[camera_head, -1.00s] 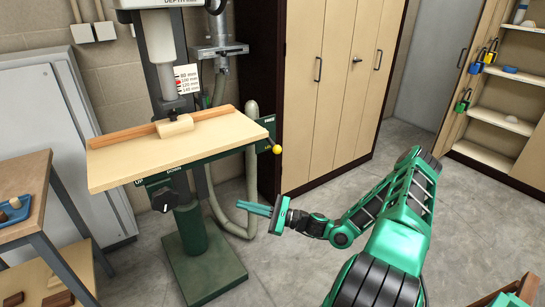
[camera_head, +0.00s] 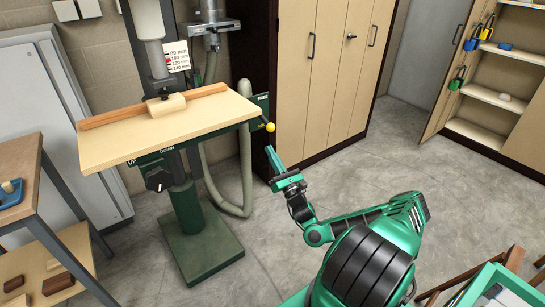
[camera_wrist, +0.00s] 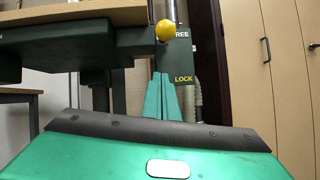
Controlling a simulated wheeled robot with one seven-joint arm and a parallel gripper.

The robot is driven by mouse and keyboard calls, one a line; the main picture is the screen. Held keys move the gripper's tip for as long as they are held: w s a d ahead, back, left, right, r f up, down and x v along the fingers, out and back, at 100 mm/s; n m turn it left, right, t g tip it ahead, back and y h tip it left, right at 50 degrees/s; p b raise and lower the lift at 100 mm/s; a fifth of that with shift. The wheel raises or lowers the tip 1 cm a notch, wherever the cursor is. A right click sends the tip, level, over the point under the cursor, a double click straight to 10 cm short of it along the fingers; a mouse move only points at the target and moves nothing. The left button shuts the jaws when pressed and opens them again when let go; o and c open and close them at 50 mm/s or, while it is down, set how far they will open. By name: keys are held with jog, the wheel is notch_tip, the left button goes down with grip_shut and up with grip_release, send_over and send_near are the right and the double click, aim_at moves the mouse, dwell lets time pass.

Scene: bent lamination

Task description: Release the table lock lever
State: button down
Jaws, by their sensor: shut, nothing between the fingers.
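The table lock lever ends in a yellow ball knob (camera_head: 270,127) at the right edge of the drill press table (camera_head: 120,150). In the wrist view the knob (camera_wrist: 165,31) shows near the top centre, in front of a dark green panel (camera_wrist: 182,57) marked FREE (first letter hidden) above and LOCK in yellow below. The lever's arm is mostly hidden behind the knob. My gripper (camera_head: 269,149) is shut and empty, its green fingers pointing up at the knob from below. In the wrist view the fingertips (camera_wrist: 161,75) sit below the knob, apart from it in the picture.
A wooden block (camera_head: 166,104) and a fence strip (camera_head: 115,119) lie on the table. A dark knob (camera_head: 159,179) hangs under it by the UP/DOWN marks. A grey hose (camera_head: 246,170) runs behind the column. Tall wooden cabinets (camera_head: 330,75) stand behind. The floor (camera_head: 330,185) right of the base is clear.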

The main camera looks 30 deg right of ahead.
aim_at(263, 118)
jog(key=w+r, duration=0.4)
jog(key=r, duration=0.3)
jog(key=shift+w+d, duration=0.2)
jog(key=shift+d, duration=0.25)
jog(key=shift+d, duration=0.1)
